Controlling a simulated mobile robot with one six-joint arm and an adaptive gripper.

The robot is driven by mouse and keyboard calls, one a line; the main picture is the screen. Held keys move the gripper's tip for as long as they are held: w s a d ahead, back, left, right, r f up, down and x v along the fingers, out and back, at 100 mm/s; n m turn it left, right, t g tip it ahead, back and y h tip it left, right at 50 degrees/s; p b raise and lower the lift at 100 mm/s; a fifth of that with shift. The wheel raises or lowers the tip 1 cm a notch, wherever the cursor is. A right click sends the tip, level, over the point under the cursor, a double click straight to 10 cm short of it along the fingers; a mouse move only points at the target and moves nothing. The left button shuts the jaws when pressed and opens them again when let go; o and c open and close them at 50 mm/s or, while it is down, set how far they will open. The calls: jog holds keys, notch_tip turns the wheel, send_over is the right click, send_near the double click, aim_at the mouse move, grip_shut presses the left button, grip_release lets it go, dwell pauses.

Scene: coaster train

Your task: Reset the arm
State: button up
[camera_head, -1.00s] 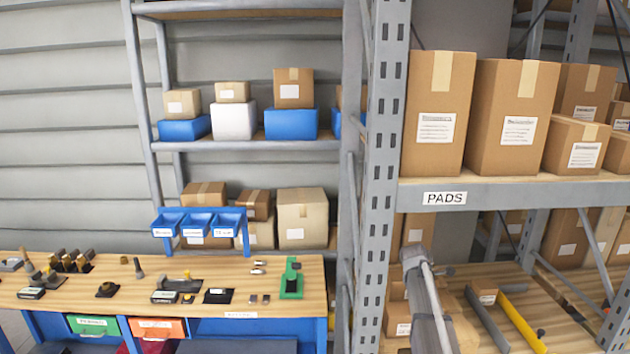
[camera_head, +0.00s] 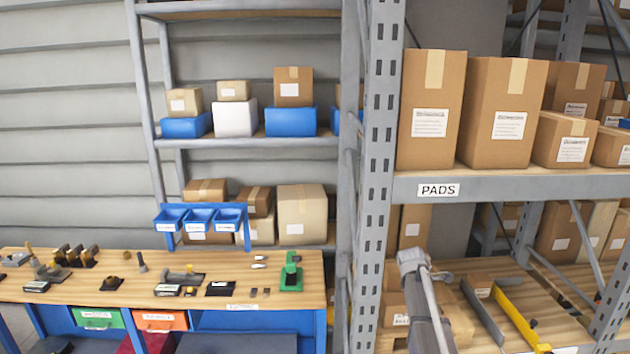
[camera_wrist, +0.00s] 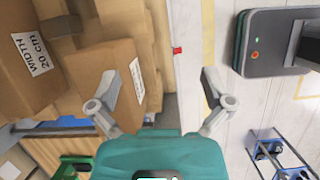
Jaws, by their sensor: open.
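My gripper (camera_wrist: 160,92) shows in the wrist view with its two grey fingers spread wide apart. Nothing is held between them. Below the fingers in that view lies the teal body of my gripper. Cardboard boxes (camera_wrist: 105,62) fill the left of the wrist view, behind and beside the left finger; I cannot tell whether any touch it. In the head view my grey arm rises at the bottom right, in front of the lower shelf; the gripper itself does not show there.
A grey rack (camera_head: 379,150) with a "PADS" shelf holds several cardboard boxes (camera_head: 431,110). A yellow bar (camera_head: 520,315) lies on its lower shelf. A wooden workbench (camera_head: 215,300) with small tools stands at the left.

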jog(key=s+a+f+m+y+b, duration=0.2)
jog(key=s+a+m, duration=0.6)
jog(key=s, duration=0.4)
jog(key=s+a+f+m+y+b, duration=0.2)
jog(key=s+a+f+m+b, duration=0.2)
jog(key=s+a+m, duration=0.5)
jog(key=s+f, duration=0.1)
jog(key=s, duration=0.2)
jog(key=shift+s, duration=0.4)
jog(key=shift+f, duration=0.1)
